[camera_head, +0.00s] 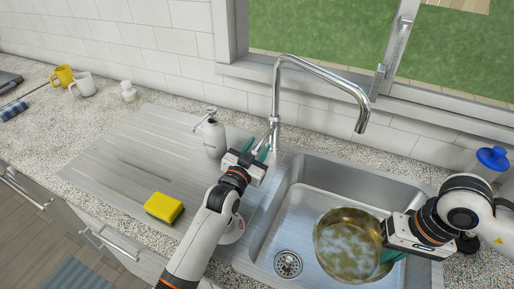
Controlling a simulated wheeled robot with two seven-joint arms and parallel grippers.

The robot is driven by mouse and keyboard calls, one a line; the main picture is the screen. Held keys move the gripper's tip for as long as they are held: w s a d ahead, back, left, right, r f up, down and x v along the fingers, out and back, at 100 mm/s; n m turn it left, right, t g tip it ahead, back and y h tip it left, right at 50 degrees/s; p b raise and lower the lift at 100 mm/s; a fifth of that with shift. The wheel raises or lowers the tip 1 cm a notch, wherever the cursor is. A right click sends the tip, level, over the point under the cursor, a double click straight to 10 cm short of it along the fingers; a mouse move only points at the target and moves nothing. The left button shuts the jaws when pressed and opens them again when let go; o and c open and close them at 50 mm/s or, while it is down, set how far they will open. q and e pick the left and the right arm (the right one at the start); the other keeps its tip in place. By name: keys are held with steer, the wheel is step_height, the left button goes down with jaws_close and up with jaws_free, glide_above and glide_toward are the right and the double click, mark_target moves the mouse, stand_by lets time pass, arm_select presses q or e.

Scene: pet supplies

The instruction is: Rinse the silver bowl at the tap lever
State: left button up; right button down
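The bowl (347,262) is in the right part of the sink, tilted with its inside showing; it looks brownish-gold with whitish, foam-like patches. My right gripper (391,257) comes in from the right and is shut on the bowl's right rim; its fingertips are partly hidden. The tall chrome tap (277,95) stands behind the sink, its spout ending above and behind the bowl. No water shows from it. My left gripper (257,151) is just in front of the tap's base, teal fingers apart and empty. The tap lever (268,133) is small and close beyond those fingers; contact cannot be told.
A soap dispenser (214,138) stands close left of my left gripper. A yellow-green sponge (164,208) lies on the ribbed drainboard (125,165). Mugs (83,84) are at the far left. The sink drain (288,263) is uncovered.

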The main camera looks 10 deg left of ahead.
arm_select(q)
jaws_close()
steer(key=shift+r, duration=0.1)
arm_select(e)
steer(key=shift+r, duration=0.1)
